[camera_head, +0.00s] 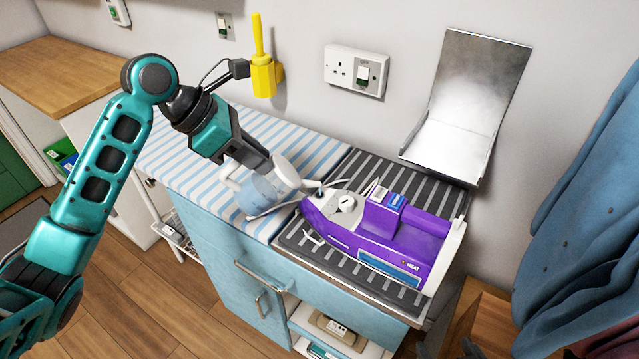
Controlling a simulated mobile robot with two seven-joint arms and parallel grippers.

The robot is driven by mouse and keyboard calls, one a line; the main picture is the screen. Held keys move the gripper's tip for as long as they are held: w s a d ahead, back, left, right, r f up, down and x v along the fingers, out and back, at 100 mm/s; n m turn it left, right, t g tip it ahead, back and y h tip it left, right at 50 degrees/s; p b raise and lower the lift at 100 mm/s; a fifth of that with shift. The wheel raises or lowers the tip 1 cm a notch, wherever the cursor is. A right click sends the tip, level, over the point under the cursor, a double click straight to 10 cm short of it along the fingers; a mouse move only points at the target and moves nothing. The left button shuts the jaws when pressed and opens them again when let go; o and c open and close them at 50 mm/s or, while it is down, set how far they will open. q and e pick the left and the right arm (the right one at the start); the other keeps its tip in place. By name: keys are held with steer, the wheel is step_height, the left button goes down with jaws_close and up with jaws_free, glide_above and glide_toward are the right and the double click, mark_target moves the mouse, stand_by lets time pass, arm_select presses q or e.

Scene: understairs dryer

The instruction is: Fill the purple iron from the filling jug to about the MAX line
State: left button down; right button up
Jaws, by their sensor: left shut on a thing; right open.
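The filling jug (265,190) is pale and see-through, with bluish contents. My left gripper (243,170) is shut on it at its handle side. The jug looks tilted to the right, its upper end beside the front tip of the purple iron (410,245). I cannot tell whether water is flowing or whether jug and iron touch. The iron lies with its pale tip to the left and a white dial on top. A blue-edged window (389,267) is on its near side; the MAX line and water level are too small to read. My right gripper is not in view.
The iron rests on a dark ribbed mat (300,240) beside a striped ironing cover (185,150). A metal plate (470,95) leans behind, near a wall socket (356,70). A yellow holder (264,78) hangs on the wall. Blue cloth (585,210) hangs at right.

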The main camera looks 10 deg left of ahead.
mark_target(233, 172)
arm_select(q)
steer(key=shift+s+a+f+t+h+b, duration=0.25)
steer(key=shift+a+f+h, duration=0.15)
steer(key=shift+f+h, duration=0.2)
steer(key=shift+s+a+f+t+h+b, duration=0.1)
steer(key=shift+a+f+t+h+b, duration=0.1)
steer(key=shift+a+f+t+h, duration=0.3)
steer(key=shift+s+a+f+t+h+b, duration=0.1)
steer(key=shift+s+a+f+h+b, duration=0.15)
steer(key=shift+f+h, duration=0.35)
steer(key=shift+f, duration=0.1)
step_height(233, 172, up, 3)
steer(key=shift+w+p, duration=0.1)
steer(key=shift+p, duration=0.9)
steer(key=shift+r, duration=1.45)
steer(key=t+h, duration=0.1)
steer(key=h, duration=0.1)
steer(key=r+t+h, duration=0.1)
steer(key=h, duration=0.1)
steer(key=shift+r+t+h+b, duration=0.4)
steer(key=shift+h+b, duration=0.2)
steer(key=shift+h, duration=0.4)
steer(key=shift+r, duration=0.15)
